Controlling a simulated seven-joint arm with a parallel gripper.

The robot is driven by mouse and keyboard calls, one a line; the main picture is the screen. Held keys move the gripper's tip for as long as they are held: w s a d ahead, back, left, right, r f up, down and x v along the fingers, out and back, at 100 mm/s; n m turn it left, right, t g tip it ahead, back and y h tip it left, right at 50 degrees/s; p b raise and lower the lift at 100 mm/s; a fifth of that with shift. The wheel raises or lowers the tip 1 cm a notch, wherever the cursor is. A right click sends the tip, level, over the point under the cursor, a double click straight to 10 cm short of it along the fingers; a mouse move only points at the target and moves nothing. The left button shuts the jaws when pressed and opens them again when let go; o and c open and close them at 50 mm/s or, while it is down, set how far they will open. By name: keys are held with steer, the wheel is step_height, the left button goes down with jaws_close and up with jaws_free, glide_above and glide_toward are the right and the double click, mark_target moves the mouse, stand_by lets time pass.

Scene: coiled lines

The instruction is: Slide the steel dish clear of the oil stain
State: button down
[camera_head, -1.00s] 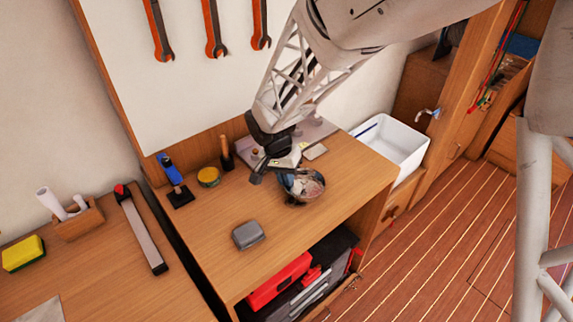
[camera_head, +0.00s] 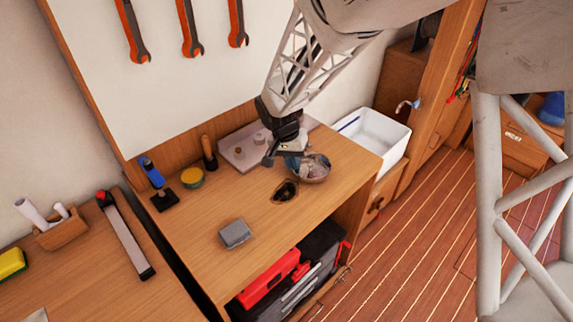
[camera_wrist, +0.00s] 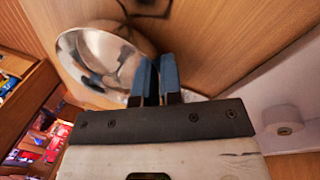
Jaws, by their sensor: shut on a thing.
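The steel dish (camera_head: 316,172) is a shiny round bowl on the wooden bench top, near its right end. The oil stain (camera_head: 285,192) is a dark patch on the wood to the left of and nearer than the dish, with bare wood between them. My gripper (camera_head: 287,163) is at the dish's left rim. In the wrist view, the blue fingers (camera_wrist: 155,78) are shut on the rim of the dish (camera_wrist: 92,62), and part of the stain (camera_wrist: 145,8) shows at the top edge. The fingers hide the pinched part of the rim.
A grey box (camera_head: 235,233) lies toward the bench's front. A yellow-topped tin (camera_head: 192,178), a blue-handled tool (camera_head: 153,173) and a wooden-handled tool (camera_head: 209,153) stand along the back. A pale board (camera_head: 236,152) lies behind my gripper. A white basin (camera_head: 377,139) is beyond the right edge.

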steer(key=shift+w+d, duration=1.5)
steer(key=shift+d, duration=0.25)
steer(key=shift+w+d, duration=1.45)
steer(key=shift+d, duration=0.25)
steer(key=c, duration=1.2)
jaws_free()
steer(key=shift+r, duration=0.15)
steer(key=v, duration=0.7)
steer(key=shift+a+r, duration=0.1)
steer(key=shift+r, duration=0.15)
steer(key=shift+r, duration=0.1)
